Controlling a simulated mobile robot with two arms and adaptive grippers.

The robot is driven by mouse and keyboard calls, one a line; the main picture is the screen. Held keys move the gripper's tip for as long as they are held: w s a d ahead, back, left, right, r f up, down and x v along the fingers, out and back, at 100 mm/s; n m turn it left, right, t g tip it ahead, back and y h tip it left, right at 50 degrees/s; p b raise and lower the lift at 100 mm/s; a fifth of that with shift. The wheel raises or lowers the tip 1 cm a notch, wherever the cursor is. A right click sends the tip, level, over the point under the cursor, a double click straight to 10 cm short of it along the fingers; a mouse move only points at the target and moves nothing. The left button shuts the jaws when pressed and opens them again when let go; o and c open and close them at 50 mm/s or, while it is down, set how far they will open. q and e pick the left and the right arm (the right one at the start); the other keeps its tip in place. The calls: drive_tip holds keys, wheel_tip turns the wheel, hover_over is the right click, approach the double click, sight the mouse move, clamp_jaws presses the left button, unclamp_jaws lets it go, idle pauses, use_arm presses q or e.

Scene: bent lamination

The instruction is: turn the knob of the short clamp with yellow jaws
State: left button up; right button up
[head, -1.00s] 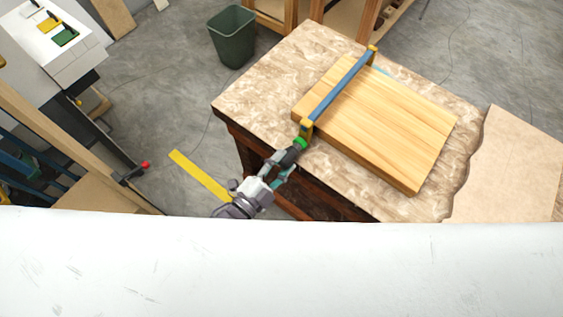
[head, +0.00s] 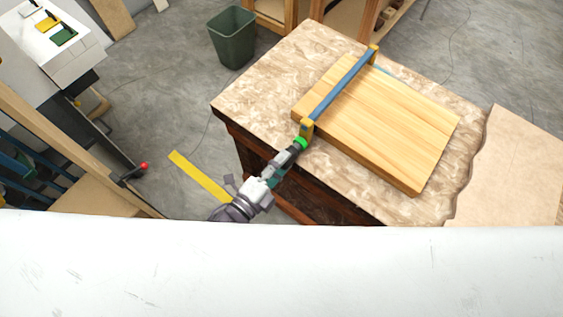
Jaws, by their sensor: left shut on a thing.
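The clamp (head: 343,84) has a blue bar and yellow jaws. It lies across the left part of a light wooden board (head: 395,125) on the workbench. Its near yellow jaw (head: 306,128) is at the board's near edge, with a green collar (head: 301,143) below it. The dark knob sticks out towards me past the bench edge. My left gripper (head: 285,158) is shut on the knob, and its fingers hide much of it. My right gripper is not in view.
The workbench (head: 257,85) has a mottled top, with bare room left of the board. A green bin (head: 232,37) stands on the floor behind it. A yellow strip (head: 199,177) lies on the floor at the left. A white surface fills the bottom of the view.

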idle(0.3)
use_arm(q)
drive_tip(key=o, duration=1.1)
drive_tip(key=shift+o, duration=0.2)
drive_tip(key=v, duration=1.2)
